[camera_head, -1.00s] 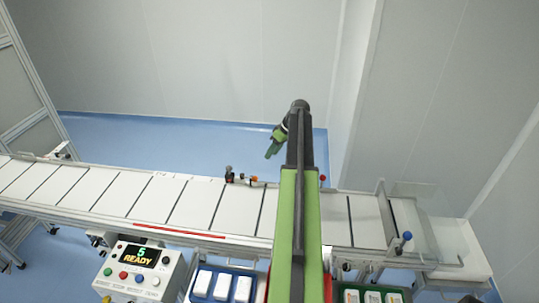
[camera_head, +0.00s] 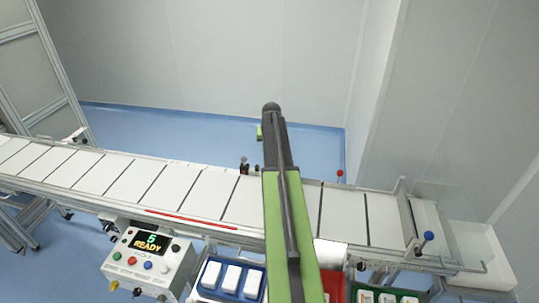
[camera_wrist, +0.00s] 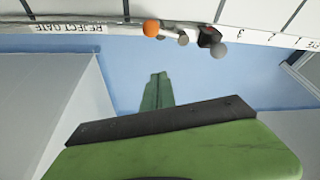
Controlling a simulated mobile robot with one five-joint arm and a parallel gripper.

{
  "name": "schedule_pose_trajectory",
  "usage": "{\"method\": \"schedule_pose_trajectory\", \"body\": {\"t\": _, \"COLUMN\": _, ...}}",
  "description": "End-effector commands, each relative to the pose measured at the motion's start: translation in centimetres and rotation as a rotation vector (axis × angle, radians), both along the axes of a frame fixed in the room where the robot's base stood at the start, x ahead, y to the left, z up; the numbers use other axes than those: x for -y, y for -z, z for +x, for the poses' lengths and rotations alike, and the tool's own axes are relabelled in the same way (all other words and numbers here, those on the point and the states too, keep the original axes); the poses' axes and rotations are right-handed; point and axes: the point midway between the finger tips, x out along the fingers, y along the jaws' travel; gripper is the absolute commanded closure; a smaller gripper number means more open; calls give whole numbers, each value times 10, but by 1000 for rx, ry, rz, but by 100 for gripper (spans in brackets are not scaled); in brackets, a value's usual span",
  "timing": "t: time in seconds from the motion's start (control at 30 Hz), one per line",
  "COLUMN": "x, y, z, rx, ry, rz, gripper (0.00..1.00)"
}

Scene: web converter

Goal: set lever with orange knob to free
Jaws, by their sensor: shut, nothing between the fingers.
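The orange knob (camera_wrist: 151,28) shows in the wrist view near the top, at the edge of the conveyor. Grey round parts (camera_wrist: 182,39) and a dark part with a grey ball (camera_wrist: 218,49) sit just right of it. The knob's lever stem and setting marks are not clear. In the head view my arm seems to hide the knob. My gripper (camera_wrist: 157,92) is shut and empty, over the blue floor below the knob in the wrist view and apart from it. Only a small green piece of my gripper (camera_head: 260,132) shows beside my arm in the head view.
A label reading REJECT GATE (camera_wrist: 70,28) appears upside down left of the knob. The conveyor (camera_head: 160,185) crosses the head view. A red-knobbed lever (camera_head: 340,174) and blue-knobbed lever (camera_head: 428,237) stand right. A control box (camera_head: 150,262) and trays are in front.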

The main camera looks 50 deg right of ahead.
Motion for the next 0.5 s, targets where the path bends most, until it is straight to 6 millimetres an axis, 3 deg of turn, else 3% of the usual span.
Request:
{"method": "schedule_pose_trajectory", "body": {"t": 0.03, "x": 2, "y": 15, "z": 3, "rx": 0, "ry": 0, "rz": 0, "gripper": 100}}
{"method": "schedule_pose_trajectory", "body": {"t": 0.4, "x": 20, "y": 91, "z": 23, "rx": -1, "ry": 0, "rz": 1, "gripper": 100}}
{"method": "schedule_pose_trajectory", "body": {"t": 0.5, "x": 4, "y": 86, "z": 5, "rx": -1, "ry": 1, "rz": 1, "gripper": 100}}
